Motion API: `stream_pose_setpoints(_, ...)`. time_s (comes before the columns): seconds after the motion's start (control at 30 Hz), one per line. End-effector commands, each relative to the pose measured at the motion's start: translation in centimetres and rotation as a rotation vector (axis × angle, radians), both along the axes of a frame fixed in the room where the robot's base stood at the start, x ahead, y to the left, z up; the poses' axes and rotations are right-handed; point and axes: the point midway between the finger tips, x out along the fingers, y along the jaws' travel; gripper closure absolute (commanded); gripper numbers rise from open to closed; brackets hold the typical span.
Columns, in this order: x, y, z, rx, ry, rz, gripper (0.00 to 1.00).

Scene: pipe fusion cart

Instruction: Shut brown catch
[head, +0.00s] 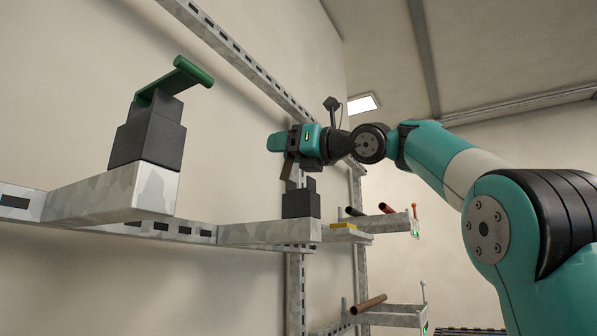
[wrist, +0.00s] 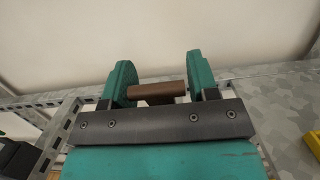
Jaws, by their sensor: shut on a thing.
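The brown catch (head: 287,170) shows as a short brown lever below my gripper, above a black stepped block (head: 300,205) on a pale bracket. In the wrist view its brown crossbar (wrist: 158,91) lies between the two teal fingers. My gripper (head: 279,141) is shut on this bar, one finger at each end. The lever stands raised and tilted in the head view. Its joint with the block is partly hidden by my gripper.
A green catch (head: 180,76) on a black block stands on a nearer bracket at left. A yellow block (head: 343,226) lies right of the brown catch's block. Lower shelves hold a red tube (head: 387,208) and a brown tube (head: 368,303). Slotted rails (head: 240,60) line the wall.

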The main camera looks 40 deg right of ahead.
Motion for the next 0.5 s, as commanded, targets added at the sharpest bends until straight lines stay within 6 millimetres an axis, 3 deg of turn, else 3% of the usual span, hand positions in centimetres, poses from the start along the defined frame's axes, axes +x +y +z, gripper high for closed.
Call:
stream_pose_setpoints(0.03,-0.09,-0.01,-0.83,0.010,-0.024,-0.001,0.89)
stream_pose_setpoints(0.5,-0.63,-0.22,0.09,0.043,-0.089,0.001,0.89)
